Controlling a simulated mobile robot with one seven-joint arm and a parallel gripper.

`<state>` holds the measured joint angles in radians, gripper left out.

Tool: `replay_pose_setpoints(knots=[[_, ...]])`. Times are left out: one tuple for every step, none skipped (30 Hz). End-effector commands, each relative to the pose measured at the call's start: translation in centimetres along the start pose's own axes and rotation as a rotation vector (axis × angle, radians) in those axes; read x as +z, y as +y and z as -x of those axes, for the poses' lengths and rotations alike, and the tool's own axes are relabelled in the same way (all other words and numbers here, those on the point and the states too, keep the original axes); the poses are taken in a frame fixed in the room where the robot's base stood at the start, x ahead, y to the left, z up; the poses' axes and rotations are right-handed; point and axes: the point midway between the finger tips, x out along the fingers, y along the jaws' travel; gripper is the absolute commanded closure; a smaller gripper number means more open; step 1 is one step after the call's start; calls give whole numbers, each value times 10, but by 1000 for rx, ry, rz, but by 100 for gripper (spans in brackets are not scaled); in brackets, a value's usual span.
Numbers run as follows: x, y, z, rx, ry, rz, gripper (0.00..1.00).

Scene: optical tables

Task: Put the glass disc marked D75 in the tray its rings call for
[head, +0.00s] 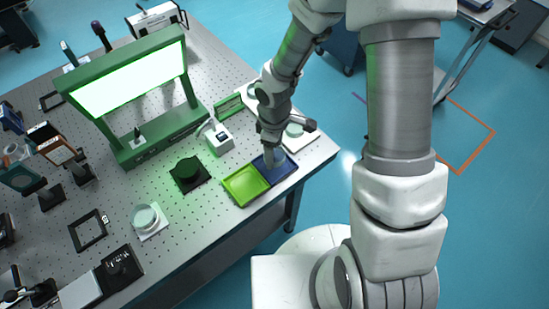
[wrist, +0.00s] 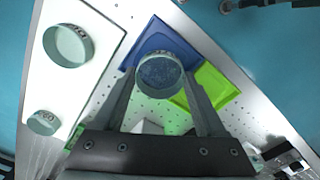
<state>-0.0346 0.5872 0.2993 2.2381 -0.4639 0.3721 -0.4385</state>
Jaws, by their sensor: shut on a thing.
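My gripper (head: 274,155) is low over the blue tray (head: 287,171). In the wrist view my gripper (wrist: 158,78) is shut on a round glass disc (wrist: 159,74), with a finger on each side. Dark marks show on the disc's rim, too small to read surely. The disc appears in front of the blue tray (wrist: 158,38); I cannot tell whether it touches the floor. The lime-green tray (head: 245,186) lies right beside the blue one and also shows in the wrist view (wrist: 213,84). The disc's rings are not clear.
Two other glass discs, one larger (wrist: 68,45) and one smaller (wrist: 43,122), rest on a white plate (wrist: 100,25). Another disc (head: 146,216) sits on a white pad left of the trays. A green-framed light panel (head: 133,80) stands behind. The table edge is close to the trays.

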Motion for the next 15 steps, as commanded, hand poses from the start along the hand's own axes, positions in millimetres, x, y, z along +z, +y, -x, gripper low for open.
replay_pose_setpoints(knots=[[0,-1,-5,-2,-2,1,100],[0,-1,-9,-3,-3,2,100],[0,-1,-14,-3,-3,2,100],[0,-1,-19,-3,-2,2,100],[1,-1,-24,-4,-4,2,100],[0,-1,-30,-3,-3,3,100],[0,-1,-33,-3,-2,2,100],[1,-1,-36,-3,-3,2,100],[1,-1,-38,-2,-2,1,100],[1,-1,-39,-1,-1,1,100],[0,0,-38,-1,-1,1,100],[0,0,-38,0,0,1,100],[0,0,-38,0,0,1,100],[0,0,-38,0,0,1,100],[0,0,-38,0,0,1,100]])
